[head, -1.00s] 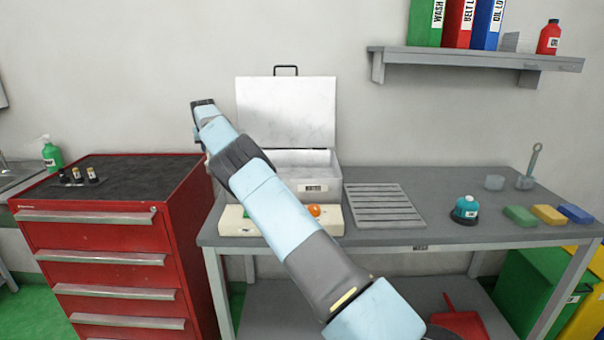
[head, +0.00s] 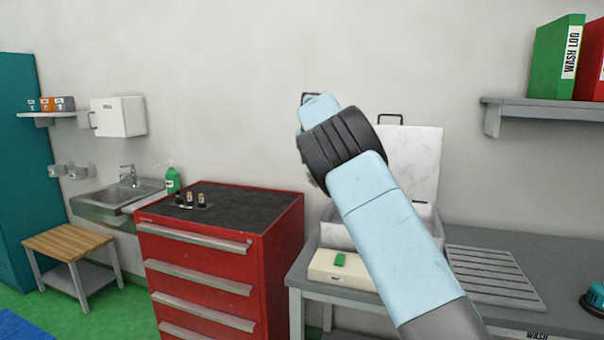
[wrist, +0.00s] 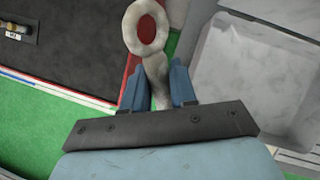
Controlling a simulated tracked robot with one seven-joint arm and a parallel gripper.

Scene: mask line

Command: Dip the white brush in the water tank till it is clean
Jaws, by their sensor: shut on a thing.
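My gripper (wrist: 157,82) is shut on the whitish brush (wrist: 147,45). Its ring-shaped end shows above the blue fingers in the wrist view, and I cannot make out its bristles. In the head view my arm hides the brush and most of the gripper. The water tank (head: 334,236), a pale box with its marbled white lid (head: 418,160) standing open, is on the grey bench, partly behind my arm. In the wrist view the tank's open grey inside (wrist: 255,85) lies right of the gripper, apart from the brush.
A cream box (head: 345,278) with a green button (head: 340,259) sits in front of the tank. A slatted grey rack (head: 490,275) lies to its right. A red drawer cabinet (head: 215,270) with small vials (head: 190,200) on top stands left of the bench. A sink (head: 125,195) is farther left.

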